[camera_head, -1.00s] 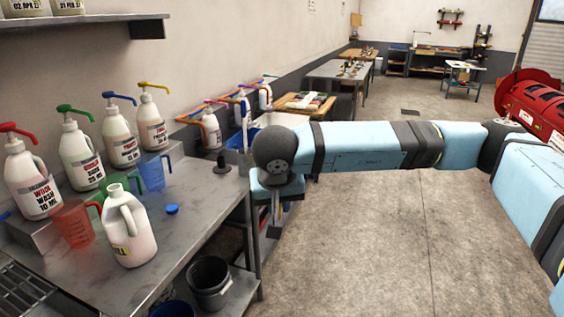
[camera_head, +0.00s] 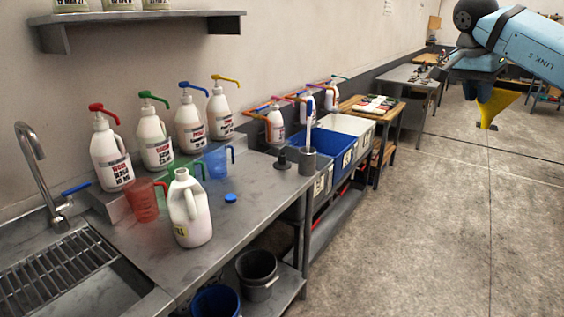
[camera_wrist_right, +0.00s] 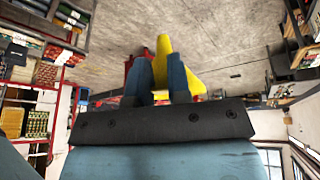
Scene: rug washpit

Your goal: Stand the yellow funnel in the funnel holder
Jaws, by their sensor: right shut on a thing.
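My right gripper (camera_head: 481,90) is shut on the yellow funnel (camera_head: 498,106) at the upper right of the head view, above open floor and away from the bench. The funnel's wide part is up and its narrow end points down. In the right wrist view the yellow funnel (camera_wrist_right: 165,46) shows between and beyond the two blue-grey fingers of the right gripper (camera_wrist_right: 162,75). A grey cup-like holder (camera_head: 308,162) stands at the bench's far right end with a pale upright rod at it. I cannot tell if it is the funnel holder. My left gripper is not in view.
The steel bench (camera_head: 255,205) carries pump bottles, red, green and blue jugs, a white jug (camera_head: 190,212), a blue cap (camera_head: 231,198) and a black stopper-like piece (camera_head: 282,161). Blue (camera_head: 335,142) and white bins stand beyond. The floor (camera_head: 420,230) at right is clear.

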